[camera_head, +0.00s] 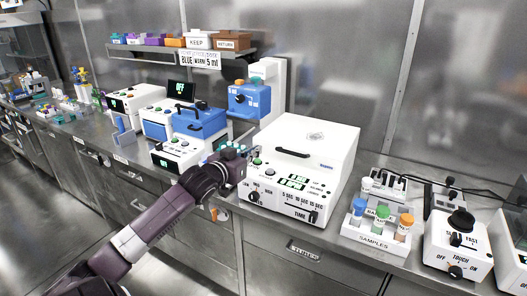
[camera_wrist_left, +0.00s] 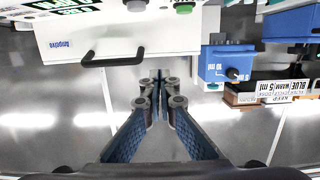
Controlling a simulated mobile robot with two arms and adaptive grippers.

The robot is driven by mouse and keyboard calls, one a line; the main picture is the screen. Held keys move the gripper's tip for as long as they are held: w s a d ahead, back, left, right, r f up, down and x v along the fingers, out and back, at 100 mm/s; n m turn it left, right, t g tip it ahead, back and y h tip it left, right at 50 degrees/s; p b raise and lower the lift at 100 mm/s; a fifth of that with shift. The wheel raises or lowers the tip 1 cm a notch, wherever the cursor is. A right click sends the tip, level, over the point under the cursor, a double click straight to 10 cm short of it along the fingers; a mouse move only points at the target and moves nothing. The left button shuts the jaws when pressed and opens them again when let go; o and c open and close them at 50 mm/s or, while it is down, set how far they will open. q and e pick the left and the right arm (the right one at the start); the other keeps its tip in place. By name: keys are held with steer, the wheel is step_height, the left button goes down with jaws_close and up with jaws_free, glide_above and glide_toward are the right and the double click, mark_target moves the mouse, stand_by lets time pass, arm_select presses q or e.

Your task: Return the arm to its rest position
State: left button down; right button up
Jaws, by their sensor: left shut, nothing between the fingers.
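My left arm reaches in from the lower left in the head view. Its gripper (camera_head: 242,152) is at the left front of the large white centrifuge-like box (camera_head: 312,140). In the left wrist view the two blue-padded fingers of this gripper (camera_wrist_left: 157,85) come together at the tips, with nothing between them. I cannot tell whether the gripper touches the box. My right gripper is not in view.
A blue-lidded device (camera_head: 198,128) stands left of the gripper, and a blue and white dispenser (camera_head: 249,98) behind. A samples rack (camera_head: 376,239) and a white mixer with a black knob (camera_head: 458,246) stand to the right. Free floor (camera_head: 60,225) shows at lower left.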

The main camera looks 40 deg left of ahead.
arm_select(q)
steer(key=shift+s+f, duration=0.1)
steer(key=s+d+f+m+g+h, duration=0.1)
steer(key=s+d+f+g, duration=0.3)
steer(key=d+f, duration=0.5)
steer(key=s+d+f+m+g+h, duration=0.15)
steer(key=s+d+f, duration=0.45)
steer(key=f, duration=0.6)
steer(key=s+d+f+m+g+h, duration=0.1)
steer(key=s+d+f+g, duration=0.25)
steer(key=s+d, duration=0.7)
steer(key=s+d+f+m+g, duration=0.1)
steer(key=s+d+f+g, duration=0.3)
steer(key=s+d, duration=0.7)
step_height(320, 180, down, 26)
steer(key=s+a, duration=0.2)
steer(key=s, duration=0.1)
steer(key=s+a+f+g, duration=0.1)
steer(key=s+a+f, duration=0.1)
steer(key=s+f, duration=1.4)
steer(key=shift+s+a+f+g, duration=0.15)
steer(key=shift+s+a+g, duration=0.25)
steer(key=shift+s, duration=0.15)
